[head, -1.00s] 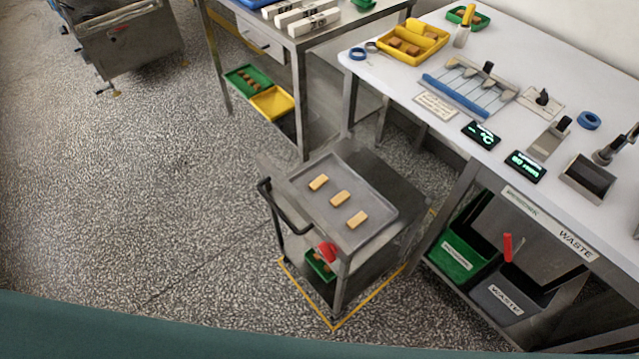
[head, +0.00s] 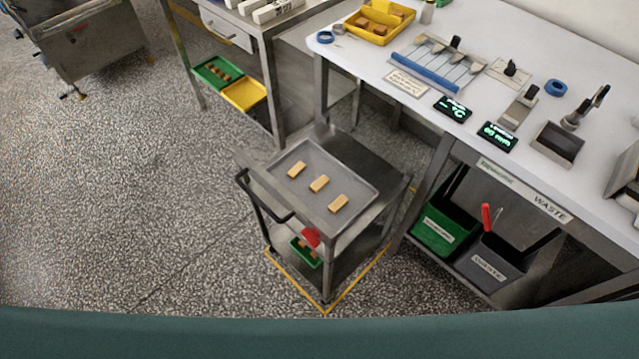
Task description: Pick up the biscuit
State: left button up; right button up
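Three rectangular tan biscuits lie apart in a diagonal row on a grey tray on top of a steel trolley: a left biscuit (head: 297,169), a middle biscuit (head: 319,183) and a right biscuit (head: 338,203). The tray (head: 290,192) has a low raised rim. The trolley (head: 377,160) stands on the floor inside yellow floor lines. Neither of my grippers shows in the head view.
A white worktable (head: 470,75) on the right holds a yellow tray (head: 352,24), a blue-edged rack, displays and tools. Green (head: 432,236) and grey (head: 487,267) bins sit below it. A steel table stands behind the trolley. The speckled floor at left is open.

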aim_at(341, 202)
jog(key=l+u, duration=0.3)
jog(key=k+l+u, duration=0.25)
jog(key=l, duration=0.2)
jog(key=l+u, duration=0.3)
jog(key=l, duration=0.1)
